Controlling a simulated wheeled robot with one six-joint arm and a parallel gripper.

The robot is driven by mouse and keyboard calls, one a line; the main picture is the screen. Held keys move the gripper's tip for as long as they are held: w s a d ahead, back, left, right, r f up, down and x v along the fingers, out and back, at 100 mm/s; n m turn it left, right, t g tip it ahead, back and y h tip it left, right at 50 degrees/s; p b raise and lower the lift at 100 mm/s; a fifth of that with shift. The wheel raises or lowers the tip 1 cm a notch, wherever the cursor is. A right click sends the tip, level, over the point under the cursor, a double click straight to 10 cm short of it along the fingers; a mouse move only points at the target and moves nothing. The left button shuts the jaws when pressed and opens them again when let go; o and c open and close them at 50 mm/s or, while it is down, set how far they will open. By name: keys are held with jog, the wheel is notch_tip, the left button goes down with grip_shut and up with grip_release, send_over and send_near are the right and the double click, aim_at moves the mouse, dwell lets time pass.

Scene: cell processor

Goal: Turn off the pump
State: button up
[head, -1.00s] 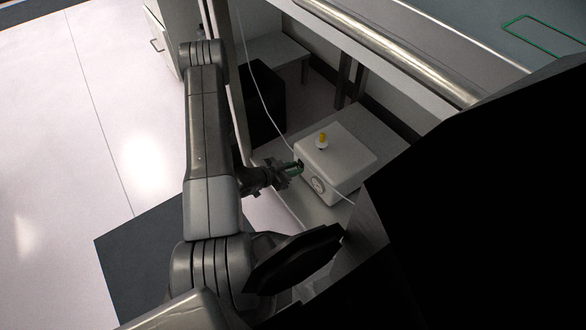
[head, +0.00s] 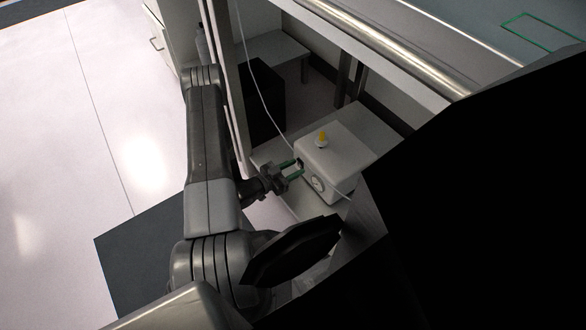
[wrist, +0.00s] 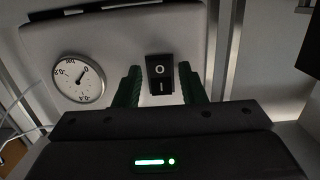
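The pump is a pale box (head: 335,158) on a low shelf, with a yellow-tipped knob (head: 322,139) on top. In the wrist view its front face (wrist: 120,50) carries a round dial gauge (wrist: 78,79) at left and a black rocker switch (wrist: 160,78) marked O above and I below. My gripper (head: 292,170) is in front of this face. Its two green fingers (wrist: 160,86) are open, one on each side of the switch in the picture, with nothing between them. Whether the fingertips touch the face cannot be told.
The pump stands on a pale low shelf (head: 384,130) under a bench with a metal front rail (head: 400,38). A white cable (head: 258,85) hangs down behind the gripper. A dark box (head: 265,110) stands further back. Open floor (head: 120,110) lies to the left.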

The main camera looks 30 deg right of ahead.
jog(key=shift+o, duration=0.3)
jog(key=s+a+r+p, duration=0.1)
jog(key=a+p, duration=0.3)
jog(key=a, duration=0.9)
jog(key=shift+a+r, duration=0.15)
jog(key=shift+a, duration=0.2)
jog(key=shift+s+d, duration=0.1)
jog(key=shift+d, duration=0.05)
jog(key=d+b, duration=0.1)
jog(key=d, duration=0.3)
jog(key=d+f+b, duration=0.1)
jog(key=d, duration=0.4)
jog(key=w+d+b, duration=0.1)
jog(key=d+b, duration=0.1)
jog(key=d, duration=0.2)
jog(key=shift+w+d+f, duration=0.1)
jog(key=shift+d+f, duration=0.05)
jog(key=shift+d, duration=0.1)
